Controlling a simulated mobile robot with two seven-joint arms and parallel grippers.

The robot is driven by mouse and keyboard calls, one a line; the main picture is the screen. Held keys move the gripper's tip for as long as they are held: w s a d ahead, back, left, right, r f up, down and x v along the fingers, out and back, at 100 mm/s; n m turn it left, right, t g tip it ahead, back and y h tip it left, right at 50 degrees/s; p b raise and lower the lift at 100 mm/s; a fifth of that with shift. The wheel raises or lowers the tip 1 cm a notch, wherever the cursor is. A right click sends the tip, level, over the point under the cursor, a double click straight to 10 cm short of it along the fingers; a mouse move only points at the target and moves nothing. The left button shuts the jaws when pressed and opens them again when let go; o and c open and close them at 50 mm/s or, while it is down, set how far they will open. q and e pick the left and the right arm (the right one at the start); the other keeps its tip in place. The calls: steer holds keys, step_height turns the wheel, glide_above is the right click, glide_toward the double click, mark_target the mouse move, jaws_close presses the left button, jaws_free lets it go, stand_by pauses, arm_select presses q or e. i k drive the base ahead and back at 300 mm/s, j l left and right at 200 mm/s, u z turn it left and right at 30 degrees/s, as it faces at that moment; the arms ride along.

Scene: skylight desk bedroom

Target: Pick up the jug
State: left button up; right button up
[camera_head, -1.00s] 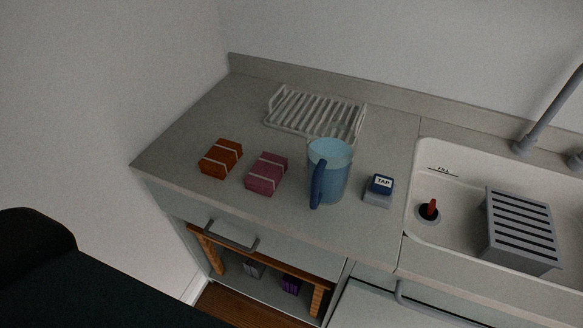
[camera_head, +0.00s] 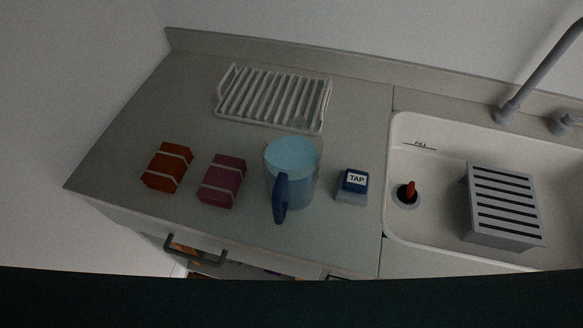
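The jug (camera_head: 303,185) is light blue and translucent with a darker blue handle (camera_head: 280,198) facing the front. It stands upright on the grey counter (camera_head: 120,140), between the purple-pink box and the small blue TAP block. Nothing is touching it that I can see. Neither of my grippers is in the head view. A dark part of my own body fills the bottom of the picture and hides the lower cabinet.
An orange box (camera_head: 167,167) and a purple-pink box (camera_head: 222,181) lie left of the jug. A white dish rack (camera_head: 273,97) is behind. The TAP block (camera_head: 352,186) is right, then the sink (camera_head: 432,180) with a grey slatted box (camera_head: 503,208) and a tap (camera_head: 540,75).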

mark_target(292, 151)
steer(key=k, duration=0.5)
steer(key=l+u, duration=0.15)
steer(key=l, duration=0.3)
steer(key=k+l+u, duration=0.1)
steer(key=l, duration=0.3)
steer(key=k+l+u, duration=0.15)
steer(key=l, duration=0.3)
steer(key=k+l+u, duration=0.1)
steer(key=l, duration=0.3)
steer(key=k+l+u, duration=0.15)
steer(key=l, duration=0.3)
steer(key=k+l+u, duration=0.15)
steer(key=l, duration=0.2)
